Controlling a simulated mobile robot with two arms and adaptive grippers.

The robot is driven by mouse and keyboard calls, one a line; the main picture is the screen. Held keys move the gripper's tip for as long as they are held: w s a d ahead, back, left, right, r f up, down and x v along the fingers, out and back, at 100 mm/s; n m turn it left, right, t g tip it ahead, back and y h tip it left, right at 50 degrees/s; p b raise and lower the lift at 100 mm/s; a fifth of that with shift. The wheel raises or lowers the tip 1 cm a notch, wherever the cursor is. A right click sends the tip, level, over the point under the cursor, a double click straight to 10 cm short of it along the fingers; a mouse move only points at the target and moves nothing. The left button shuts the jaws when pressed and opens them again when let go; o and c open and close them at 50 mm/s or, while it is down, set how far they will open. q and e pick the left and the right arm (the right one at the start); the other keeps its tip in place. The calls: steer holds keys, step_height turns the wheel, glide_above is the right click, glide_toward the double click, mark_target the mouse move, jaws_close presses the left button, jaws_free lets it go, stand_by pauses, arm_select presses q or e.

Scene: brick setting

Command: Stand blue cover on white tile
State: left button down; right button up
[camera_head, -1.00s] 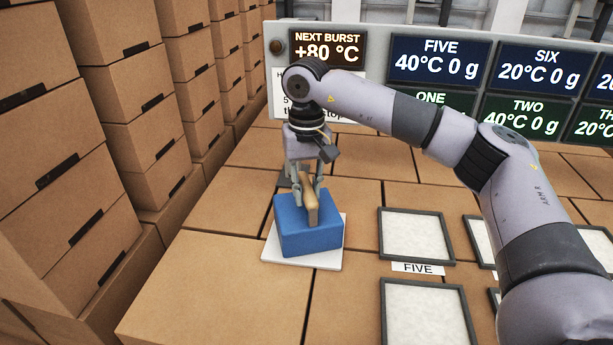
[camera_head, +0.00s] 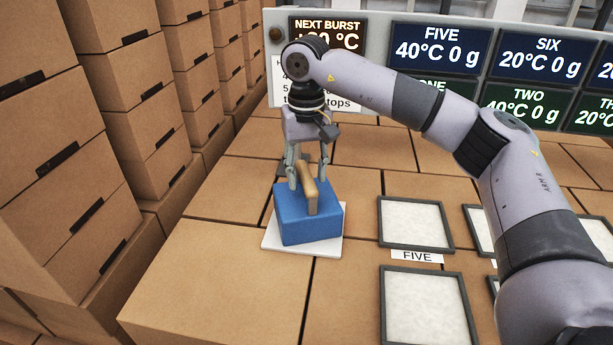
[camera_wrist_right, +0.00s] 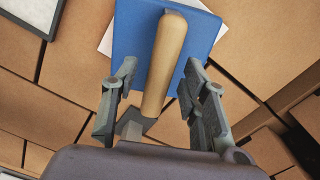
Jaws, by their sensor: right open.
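The blue cover (camera_head: 308,222) stands on the white tile (camera_head: 272,242) at the left part of the box-top surface. Its tan wooden handle (camera_head: 309,186) points up. My right gripper (camera_head: 307,180) is open, with its fingers on either side of the handle and apart from it. In the right wrist view the handle (camera_wrist_right: 165,62) runs between the open fingers (camera_wrist_right: 158,105), with a gap on both sides. The blue cover (camera_wrist_right: 140,35) and a corner of the white tile (camera_wrist_right: 106,42) show beyond. My left gripper is not in view.
Dark-framed white panels (camera_head: 415,222) lie to the right, one with a FIVE label (camera_head: 416,256). A sign board (camera_head: 440,60) stands at the back. Stacked cardboard boxes (camera_head: 50,150) line the left. The box top in front of the tile is clear.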

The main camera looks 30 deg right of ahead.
step_height(320, 180, up, 11)
steer(key=shift+b, duration=0.4)
steer(key=shift+a+f, duration=0.1)
steer(key=shift+f, duration=0.05)
